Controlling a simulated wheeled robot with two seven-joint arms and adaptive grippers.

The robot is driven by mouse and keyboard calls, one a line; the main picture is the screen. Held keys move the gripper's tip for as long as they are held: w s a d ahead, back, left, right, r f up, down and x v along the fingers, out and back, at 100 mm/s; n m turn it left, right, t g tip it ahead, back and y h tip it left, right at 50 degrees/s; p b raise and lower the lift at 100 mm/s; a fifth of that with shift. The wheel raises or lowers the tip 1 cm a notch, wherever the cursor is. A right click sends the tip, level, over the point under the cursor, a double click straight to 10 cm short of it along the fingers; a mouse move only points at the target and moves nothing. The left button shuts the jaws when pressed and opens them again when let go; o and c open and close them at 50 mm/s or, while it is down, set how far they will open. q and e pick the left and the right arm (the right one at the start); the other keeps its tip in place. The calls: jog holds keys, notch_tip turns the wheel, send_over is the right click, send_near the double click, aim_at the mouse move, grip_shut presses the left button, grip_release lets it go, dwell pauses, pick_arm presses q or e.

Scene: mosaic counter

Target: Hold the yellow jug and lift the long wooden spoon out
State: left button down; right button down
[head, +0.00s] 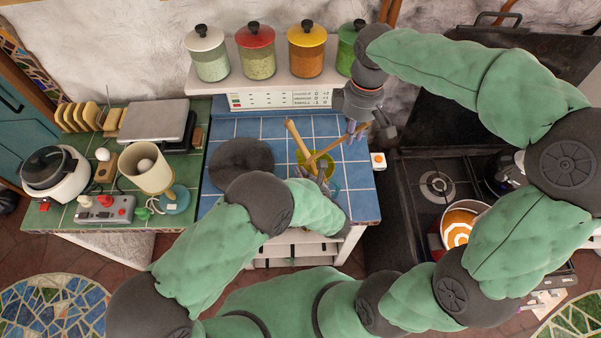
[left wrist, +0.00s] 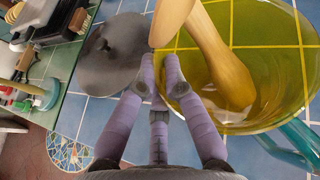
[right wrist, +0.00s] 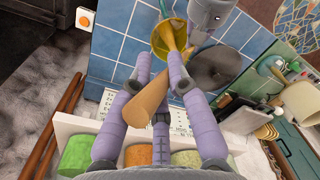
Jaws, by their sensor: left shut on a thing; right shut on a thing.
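The yellow jug (head: 328,163) stands on the blue tiled counter; it also shows in the left wrist view (left wrist: 278,60), see-through, with a teal handle (left wrist: 292,150). My left gripper (head: 320,181) is shut on its rim; its fingertips (left wrist: 160,62) meet at the rim's left side. My right gripper (head: 356,129) is up and right of the jug, shut on a long wooden spoon (head: 334,147) that slants down to the jug. Its lower end overlaps the jug mouth; I cannot tell how deep it sits. A second wooden utensil (head: 294,132) leans up to the left from the jug.
Lidded jars (head: 257,62) stand on a shelf behind.

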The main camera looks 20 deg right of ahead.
pick_arm(q)
jog(key=shift+r, duration=0.1)
jog(key=c, duration=1.3)
grip_release()
jog(key=shift+o, duration=0.2)
jog(key=v, duration=0.7)
jog(key=shift+s, duration=0.2)
